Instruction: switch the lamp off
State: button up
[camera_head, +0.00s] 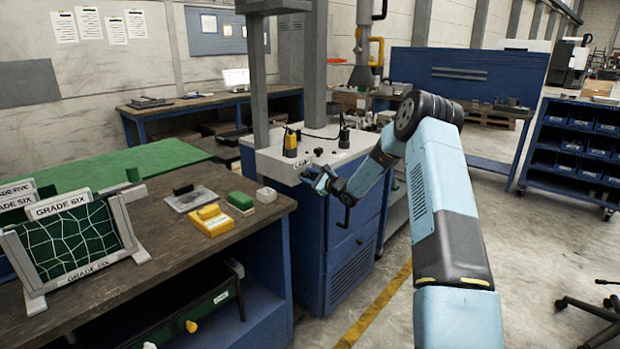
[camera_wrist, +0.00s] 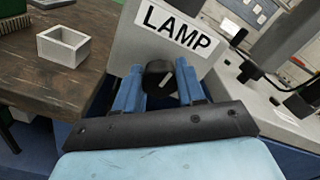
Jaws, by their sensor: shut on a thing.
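The lamp switch is a round black knob (camera_wrist: 160,80) with a pale pointer mark, on a light panel (camera_wrist: 128,42) below a white label reading LAMP (camera_wrist: 180,27). My gripper (camera_wrist: 158,86) has its two blue fingers on either side of the knob, closed on it. The pointer mark looks tilted in the wrist view. In the head view, my gripper (camera_head: 318,180) reaches the front edge of the grey-topped blue cabinet (camera_head: 345,150), and the knob is hidden there. The lamp itself I cannot make out.
A wooden bench (camera_head: 150,235) at left holds a green net in a frame (camera_head: 75,240), yellow and green blocks, and a small open white box (camera_head: 266,194). A yellow and black device (camera_head: 291,145) stands on the cabinet top. Open floor lies at right.

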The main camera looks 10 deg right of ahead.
jog(key=shift+d+n, duration=0.15)
jog(key=shift+n, duration=0.55)
jog(key=o, duration=1)
jog(key=shift+o, duration=0.2)
jog(key=v, duration=1.3)
jog(key=shift+s, duration=0.3)
